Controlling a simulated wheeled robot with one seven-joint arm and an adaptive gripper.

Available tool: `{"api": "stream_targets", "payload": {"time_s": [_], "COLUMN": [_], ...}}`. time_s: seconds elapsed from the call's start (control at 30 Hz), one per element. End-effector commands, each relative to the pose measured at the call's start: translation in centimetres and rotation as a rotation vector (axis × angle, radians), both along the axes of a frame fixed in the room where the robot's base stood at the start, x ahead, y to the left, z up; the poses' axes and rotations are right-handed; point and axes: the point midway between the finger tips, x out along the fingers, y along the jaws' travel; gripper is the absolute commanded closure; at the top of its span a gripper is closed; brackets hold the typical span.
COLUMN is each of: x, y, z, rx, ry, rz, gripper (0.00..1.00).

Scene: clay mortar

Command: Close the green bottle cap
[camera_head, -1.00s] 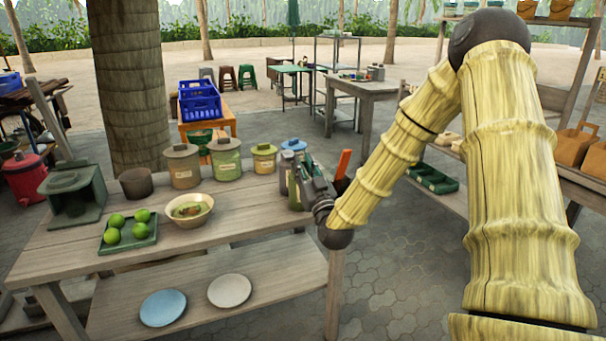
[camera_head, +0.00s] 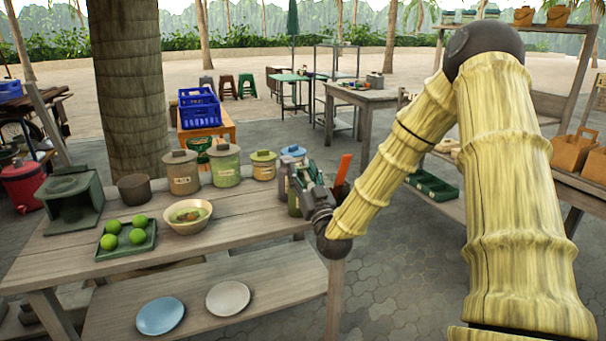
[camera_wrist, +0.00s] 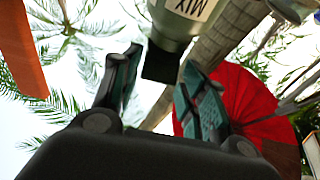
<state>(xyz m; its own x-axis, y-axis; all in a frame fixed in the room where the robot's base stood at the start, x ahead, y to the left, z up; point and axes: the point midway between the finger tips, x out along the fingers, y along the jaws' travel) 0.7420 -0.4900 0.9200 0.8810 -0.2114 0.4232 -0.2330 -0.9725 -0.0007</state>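In the wrist view a pale green bottle (camera_wrist: 185,22) labelled "MIX" appears upside down, with a dark block-like cap or top (camera_wrist: 162,64) at its end. My gripper (camera_wrist: 160,58) is open, with a teal-padded finger on each side of that dark top; I cannot tell whether either touches it. In the head view my gripper (camera_head: 308,178) is at the table's right end. A greenish bottle (camera_head: 293,203) shows just left of it, mostly hidden by the gripper and a blue-lidded jar (camera_head: 283,178). Its top is hidden there.
The wooden table (camera_head: 235,228) holds a green jar (camera_head: 225,171), a brown jar (camera_head: 182,178), a yellow-lidded jar (camera_head: 263,170), a bowl (camera_head: 188,225) and a tray of limes (camera_head: 148,246). An orange-red upright object (camera_head: 343,169) stands close right of my gripper. The table's front middle is clear.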

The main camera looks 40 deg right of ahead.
Motion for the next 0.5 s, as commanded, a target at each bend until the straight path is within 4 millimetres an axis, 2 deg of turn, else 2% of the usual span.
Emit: {"api": "stream_targets", "payload": {"time_s": [0.27,0.37,0.5], "x": [-0.2,-0.8,-2.7], "y": [0.1,0.2,0.6], "z": [0.0,-0.4,-1.3], "rx": [0.0,0.0,0.0], "ry": [-0.001,0.0,0.001], "rz": [0.0,0.0,0.0], "gripper": [0.57,0.57,0.57]}}
